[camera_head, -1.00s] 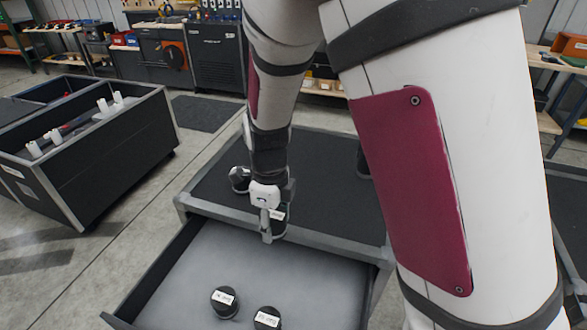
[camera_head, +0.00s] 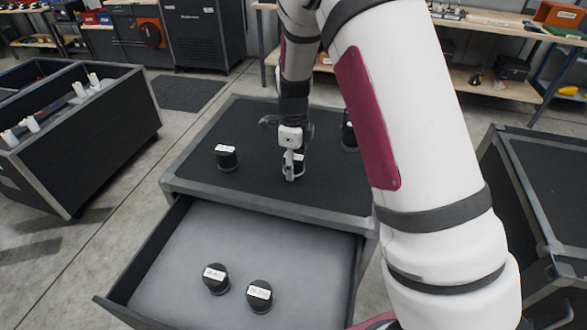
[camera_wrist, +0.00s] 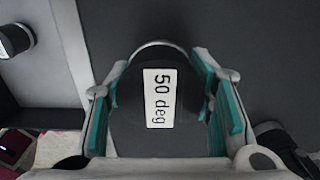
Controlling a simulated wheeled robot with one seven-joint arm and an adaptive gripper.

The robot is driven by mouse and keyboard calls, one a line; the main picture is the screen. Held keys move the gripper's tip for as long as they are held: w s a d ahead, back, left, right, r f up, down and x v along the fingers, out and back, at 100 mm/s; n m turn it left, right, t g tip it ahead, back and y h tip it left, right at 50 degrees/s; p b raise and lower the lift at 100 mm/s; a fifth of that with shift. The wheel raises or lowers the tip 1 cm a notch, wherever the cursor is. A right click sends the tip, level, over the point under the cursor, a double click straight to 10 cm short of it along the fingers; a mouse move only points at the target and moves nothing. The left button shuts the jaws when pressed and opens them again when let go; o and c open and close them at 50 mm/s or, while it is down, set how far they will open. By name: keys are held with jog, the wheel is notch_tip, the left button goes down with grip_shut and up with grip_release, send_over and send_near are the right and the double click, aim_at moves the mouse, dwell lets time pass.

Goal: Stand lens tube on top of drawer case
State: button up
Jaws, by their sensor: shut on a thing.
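My gripper (camera_head: 293,172) is shut on a black lens tube (camera_wrist: 158,105) whose white label reads "50 deg". In the wrist view the tube sits between the teal finger pads, seen end-on. In the head view the gripper mostly hides this tube, over the black top of the drawer case (camera_head: 265,125); I cannot tell whether its base touches the top. Another black tube (camera_head: 227,160) stands upright on the top to the left, and a taller dark one (camera_head: 348,133) stands to the right, partly hidden by my arm.
The open drawer (camera_head: 180,270) at the front holds two upright labelled tubes (camera_head: 216,280) (camera_head: 260,296). An open black tote (camera_head: 100,140) stands at left, another black case (camera_head: 540,190) at right. Workbenches line the back. The top's back-left area is clear.

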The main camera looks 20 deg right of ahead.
jog(key=shift+a+f, duration=0.1)
jog(key=shift+f, duration=0.9)
jog(key=shift+f, duration=0.2)
jog(key=o, duration=1.4)
jog(key=shift+s, duration=0.1)
jog(key=shift+r, duration=0.1)
